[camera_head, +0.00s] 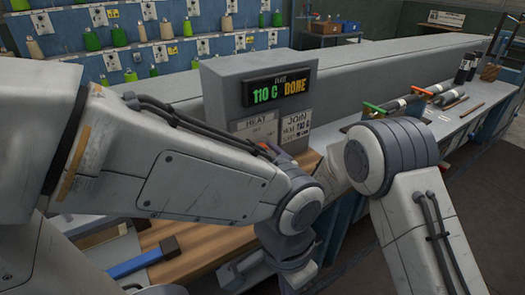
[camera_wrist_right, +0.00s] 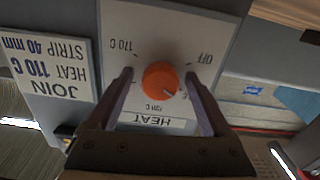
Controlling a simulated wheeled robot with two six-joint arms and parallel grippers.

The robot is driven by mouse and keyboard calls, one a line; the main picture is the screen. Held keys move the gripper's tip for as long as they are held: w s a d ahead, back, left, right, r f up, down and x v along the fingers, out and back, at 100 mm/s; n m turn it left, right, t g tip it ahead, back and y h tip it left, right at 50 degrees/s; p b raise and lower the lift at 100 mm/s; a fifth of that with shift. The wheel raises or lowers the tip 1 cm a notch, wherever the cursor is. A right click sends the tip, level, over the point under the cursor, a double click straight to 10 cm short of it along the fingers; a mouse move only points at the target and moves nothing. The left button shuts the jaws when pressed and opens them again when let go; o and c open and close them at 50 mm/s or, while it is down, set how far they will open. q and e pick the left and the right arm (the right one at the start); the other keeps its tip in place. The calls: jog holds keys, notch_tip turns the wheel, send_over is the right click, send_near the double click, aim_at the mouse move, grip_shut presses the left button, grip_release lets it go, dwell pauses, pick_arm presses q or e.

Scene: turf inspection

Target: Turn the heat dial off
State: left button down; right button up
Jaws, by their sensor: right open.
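The orange heat dial (camera_wrist_right: 160,80) sits on a pale plate (camera_wrist_right: 203,30), seen upside down in the right wrist view. My right gripper (camera_wrist_right: 158,77) is open, with one finger on each side of the dial; contact is unclear. In the head view, a small orange patch, probably the dial, shows above my left arm.
The grey control box (camera_head: 222,85) has a display (camera_head: 280,88) reading 110 C and DONE, with a JOIN card (camera_head: 296,130) beside the HEAT plate. Tools lie on the bench (camera_head: 455,115) at right. A blue-handled tool (camera_head: 140,262) lies at lower left. Spools fill blue shelves behind.

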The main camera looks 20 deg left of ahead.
grip_shut()
jog(key=shift+n+b, duration=0.4)
jog(key=shift+b, duration=0.2)
jog(key=n+b, duration=0.8)
jog(key=b, duration=0.3)
jog(key=shift+w+d+f+n+b, duration=0.1)
jog(key=shift+n+b, duration=0.3)
jog(key=shift+r+n+b, duration=0.25)
jog(key=shift+n+b, duration=1.05)
jog(key=shift+b, duration=0.1)
jog(key=shift+r, duration=0.1)
grip_release()
jog(key=shift+d, duration=0.1)
